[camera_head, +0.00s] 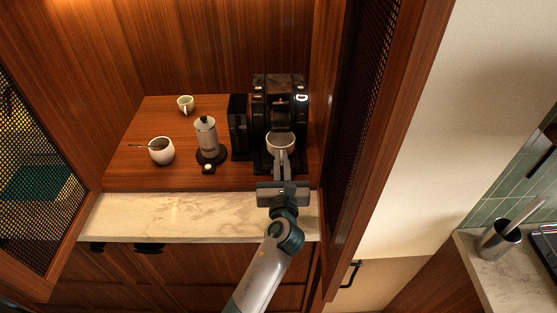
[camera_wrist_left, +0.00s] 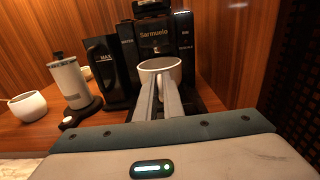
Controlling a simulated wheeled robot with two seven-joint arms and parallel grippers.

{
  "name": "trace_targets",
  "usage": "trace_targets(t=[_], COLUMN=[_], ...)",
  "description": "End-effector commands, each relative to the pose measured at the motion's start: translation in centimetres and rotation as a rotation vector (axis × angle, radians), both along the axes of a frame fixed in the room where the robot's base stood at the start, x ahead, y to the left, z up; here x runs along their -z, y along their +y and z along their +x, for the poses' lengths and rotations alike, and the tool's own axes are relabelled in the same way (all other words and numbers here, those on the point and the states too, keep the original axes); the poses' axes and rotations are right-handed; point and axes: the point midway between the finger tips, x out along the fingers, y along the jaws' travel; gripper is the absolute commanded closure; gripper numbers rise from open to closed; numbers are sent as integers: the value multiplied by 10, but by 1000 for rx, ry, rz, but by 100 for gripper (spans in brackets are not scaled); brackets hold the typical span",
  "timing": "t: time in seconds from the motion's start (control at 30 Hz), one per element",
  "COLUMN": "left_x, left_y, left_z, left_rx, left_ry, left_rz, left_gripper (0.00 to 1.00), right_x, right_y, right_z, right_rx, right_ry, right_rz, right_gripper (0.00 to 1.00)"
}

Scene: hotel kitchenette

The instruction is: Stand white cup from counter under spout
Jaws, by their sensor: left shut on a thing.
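The white cup (camera_head: 281,141) is upright at the front of the black coffee machine (camera_head: 279,86), below the spout area. It also shows in the left wrist view (camera_wrist_left: 160,64), with the machine (camera_wrist_left: 155,30) behind it. My left gripper (camera_head: 282,160) reaches in from the front, its two fingers shut on the cup's near side; they show in the wrist view too (camera_wrist_left: 160,92). The fingers hide the cup's lower front, so I cannot tell whether its base touches the drip tray. The spout is dark and hard to make out. My right gripper is out of view.
Left of the machine stand a black water tank (camera_head: 239,127), a grey grinder (camera_head: 206,135) on a dark base, a white bowl (camera_head: 162,151) with a spoon and a small pale cup (camera_head: 185,104). A mesh door (camera_head: 366,90) is close on the right. The marble ledge (camera_head: 160,214) is clear.

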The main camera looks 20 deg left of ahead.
Motion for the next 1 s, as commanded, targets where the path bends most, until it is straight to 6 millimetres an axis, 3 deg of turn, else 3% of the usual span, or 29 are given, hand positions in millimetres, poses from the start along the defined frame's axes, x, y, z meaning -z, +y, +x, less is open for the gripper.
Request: trace_targets(t=[0.17, 0.53, 0.6, 0.63, 1.0], left_x=[1, 4, 4, 4, 1], left_y=[-1, -1, -1, -1, -1], left_z=[-1, -1, -1, -1, -1], left_rx=[0, 0, -1, -1, -1], left_ry=[-1, -1, 0, 0, -1], left_rz=[0, 0, -1, -1, 0], left_gripper=[100, 100, 76, 74, 74], right_x=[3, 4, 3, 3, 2], right_y=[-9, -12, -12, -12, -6], right_z=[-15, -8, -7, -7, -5], right_rx=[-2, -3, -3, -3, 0], right_ry=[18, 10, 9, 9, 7], right_rz=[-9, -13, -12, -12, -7], right_gripper=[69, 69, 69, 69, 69])
